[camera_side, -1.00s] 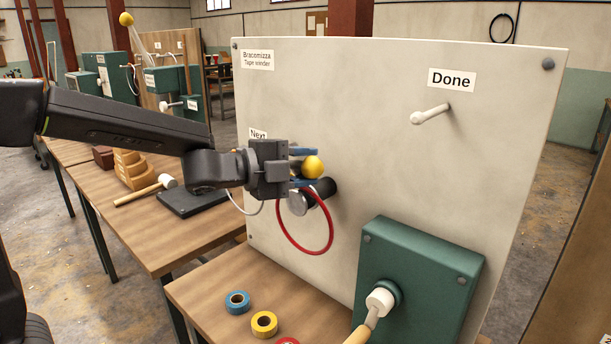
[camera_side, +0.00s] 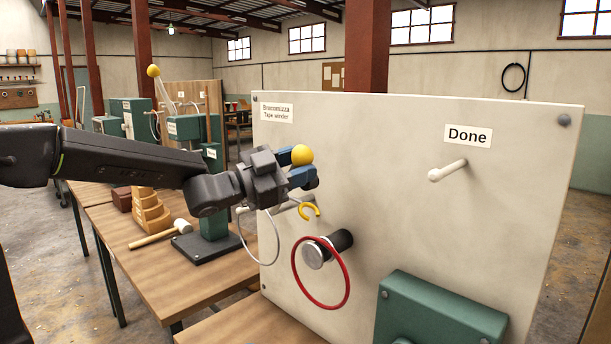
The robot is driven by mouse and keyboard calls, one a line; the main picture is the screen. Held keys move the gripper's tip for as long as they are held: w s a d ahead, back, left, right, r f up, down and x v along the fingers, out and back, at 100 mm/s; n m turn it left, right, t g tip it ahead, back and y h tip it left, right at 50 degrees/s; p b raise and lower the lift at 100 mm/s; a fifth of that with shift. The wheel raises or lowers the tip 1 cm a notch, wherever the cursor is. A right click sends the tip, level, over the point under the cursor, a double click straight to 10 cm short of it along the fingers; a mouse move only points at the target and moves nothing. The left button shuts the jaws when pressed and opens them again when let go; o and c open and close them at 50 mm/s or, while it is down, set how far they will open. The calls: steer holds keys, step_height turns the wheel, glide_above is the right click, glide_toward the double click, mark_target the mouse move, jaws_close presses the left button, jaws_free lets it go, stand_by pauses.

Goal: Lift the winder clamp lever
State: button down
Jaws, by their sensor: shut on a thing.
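A board (camera_side: 400,135) with a "Bracomizza Tape winder" label stands upright at the centre of the side view. My gripper (camera_side: 303,168), with blue fingertips, is in front of the board's upper left. It is shut on the clamp lever at its yellow ball knob (camera_side: 302,154), which shows above the fingers. The lever's rod is mostly hidden by the gripper. Below it, a black spindle with a silver end (camera_side: 319,250) sticks out of the board, apart from my gripper. A red ring (camera_side: 347,291) hangs at the spindle.
A small yellow curved piece (camera_side: 310,211) shows just below my gripper. A white peg (camera_side: 447,171) sticks out under the "Done" label (camera_side: 468,136). A green box (camera_side: 435,305) is at lower right. A mallet (camera_side: 160,233) lies on the bench at left.

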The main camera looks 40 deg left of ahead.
steer(key=shift+a+r+n, duration=0.3)
steer(key=shift+a+n, duration=0.1)
steer(key=shift+n, duration=0.1)
steer(key=shift+t+y, duration=0.3)
steer(key=shift+t, duration=0.1)
steer(key=c, duration=0.6)
jaws_free()
steer(key=shift+c, duration=0.2)
steer(key=shift+s+a, duration=0.1)
steer(key=v, duration=1.3)
steer(key=shift+s+a, duration=0.2)
steer(key=shift+s, duration=0.1)
